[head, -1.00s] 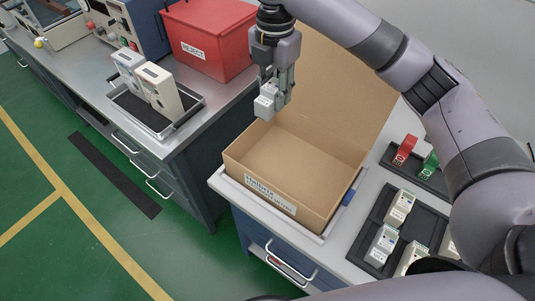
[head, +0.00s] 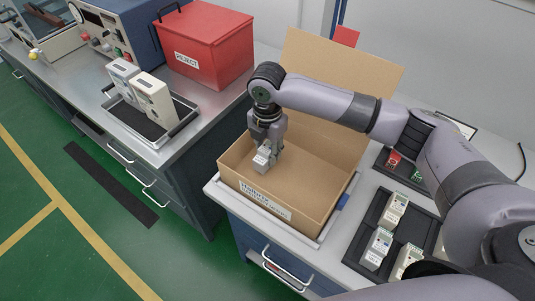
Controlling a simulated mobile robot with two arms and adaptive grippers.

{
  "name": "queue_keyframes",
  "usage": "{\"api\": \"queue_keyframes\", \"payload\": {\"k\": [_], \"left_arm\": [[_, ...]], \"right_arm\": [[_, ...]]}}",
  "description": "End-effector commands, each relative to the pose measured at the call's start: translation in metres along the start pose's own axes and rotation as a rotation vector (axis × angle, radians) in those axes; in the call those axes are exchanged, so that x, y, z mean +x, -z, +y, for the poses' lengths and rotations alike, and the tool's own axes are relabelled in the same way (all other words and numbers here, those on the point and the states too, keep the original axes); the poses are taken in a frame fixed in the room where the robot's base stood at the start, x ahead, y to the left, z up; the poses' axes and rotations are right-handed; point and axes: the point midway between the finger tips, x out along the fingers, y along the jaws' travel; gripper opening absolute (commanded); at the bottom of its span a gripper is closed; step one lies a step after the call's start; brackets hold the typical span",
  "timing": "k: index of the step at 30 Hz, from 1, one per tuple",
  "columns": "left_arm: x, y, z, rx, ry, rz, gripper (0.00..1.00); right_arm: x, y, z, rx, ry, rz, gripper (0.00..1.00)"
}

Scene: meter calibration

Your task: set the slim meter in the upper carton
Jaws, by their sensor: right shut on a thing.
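My right gripper (head: 268,143) is shut on a slim, pale grey meter (head: 262,160). It holds the meter inside the left part of an open brown carton (head: 310,214), below the rim level as far as I can judge. Whether the meter touches the carton floor cannot be told. The carton has a white label on its front wall and its lid flap stands up at the back. Several similar meters, such as one (head: 378,247), stand in a black tray (head: 408,265) at the lower right. My left gripper is not in view.
A red REJECT bin (head: 205,50) stands on the left bench. Two taller white meters (head: 153,97) stand in a metal-edged tray beside it.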

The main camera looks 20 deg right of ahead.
Motion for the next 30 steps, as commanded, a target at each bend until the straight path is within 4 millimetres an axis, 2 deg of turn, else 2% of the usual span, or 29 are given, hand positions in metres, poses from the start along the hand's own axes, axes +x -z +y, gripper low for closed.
{"api": "queue_keyframes", "payload": {"k": [4,15,16,24,30], "left_arm": [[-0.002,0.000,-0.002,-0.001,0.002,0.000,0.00],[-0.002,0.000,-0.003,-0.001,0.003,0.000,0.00],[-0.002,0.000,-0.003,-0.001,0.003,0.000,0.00],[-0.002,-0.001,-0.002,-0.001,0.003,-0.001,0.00],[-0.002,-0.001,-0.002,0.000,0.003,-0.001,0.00]], "right_arm": [[0.020,0.000,0.000,0.000,0.000,0.000,0.00],[0.024,0.000,0.000,-0.001,0.000,0.000,0.00],[0.024,0.000,0.000,-0.001,0.000,-0.001,0.31],[0.024,0.000,0.000,0.000,0.000,-0.001,0.49],[0.024,0.000,0.000,0.000,0.000,-0.001,0.50]]}}
